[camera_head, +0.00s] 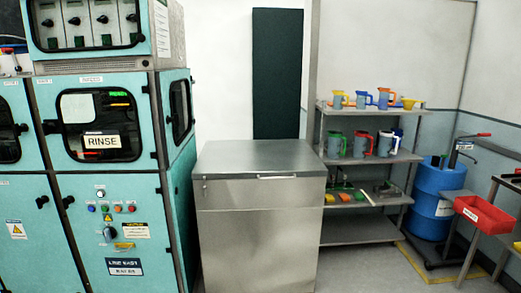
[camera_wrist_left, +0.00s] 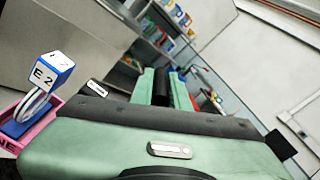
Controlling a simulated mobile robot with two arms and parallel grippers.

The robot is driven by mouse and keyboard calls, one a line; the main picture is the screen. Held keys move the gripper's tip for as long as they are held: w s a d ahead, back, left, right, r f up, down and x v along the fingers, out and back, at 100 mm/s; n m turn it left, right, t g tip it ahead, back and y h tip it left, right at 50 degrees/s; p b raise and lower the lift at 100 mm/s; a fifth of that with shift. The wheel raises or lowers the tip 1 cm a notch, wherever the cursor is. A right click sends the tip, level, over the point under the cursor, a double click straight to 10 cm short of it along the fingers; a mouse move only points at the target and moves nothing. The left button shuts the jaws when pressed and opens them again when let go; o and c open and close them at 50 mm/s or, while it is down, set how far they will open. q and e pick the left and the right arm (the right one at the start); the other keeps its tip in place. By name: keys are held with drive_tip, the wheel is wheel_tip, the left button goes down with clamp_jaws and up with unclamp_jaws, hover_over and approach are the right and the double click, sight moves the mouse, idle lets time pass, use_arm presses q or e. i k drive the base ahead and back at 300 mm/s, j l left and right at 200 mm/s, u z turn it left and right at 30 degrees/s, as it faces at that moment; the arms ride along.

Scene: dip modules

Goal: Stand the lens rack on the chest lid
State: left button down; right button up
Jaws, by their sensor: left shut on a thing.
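The chest is a steel box whose flat grey lid (camera_head: 260,157) is bare and shut, with a thin pale handle at its front edge. My left gripper (camera_wrist_left: 172,88) shows in the left wrist view, its green fingers shut on a dark piece. Most of that piece is hidden, and I cannot tell whether it is the lens rack. At the left of that view, a blue and white block marked E 2 (camera_wrist_left: 50,72) stands above a pale curved part and a blue base, in or against a pink holder. Neither gripper shows in the head view.
A teal rinse machine (camera_head: 100,140) stands left of the chest. A steel shelf (camera_head: 365,155) with several coloured jugs is at the right. Beyond it are a blue drum (camera_head: 432,200) and a red bin (camera_head: 484,214). Some floor is free before the shelf.

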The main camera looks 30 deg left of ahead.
sight(268, 162)
drive_tip(key=i+j, duration=0.1)
drive_tip(key=i, duration=1.6)
drive_tip(key=i+u, duration=0.25)
drive_tip(key=i, duration=0.3)
drive_tip(key=i+l+u, duration=0.25)
drive_tip(key=i, duration=0.25)
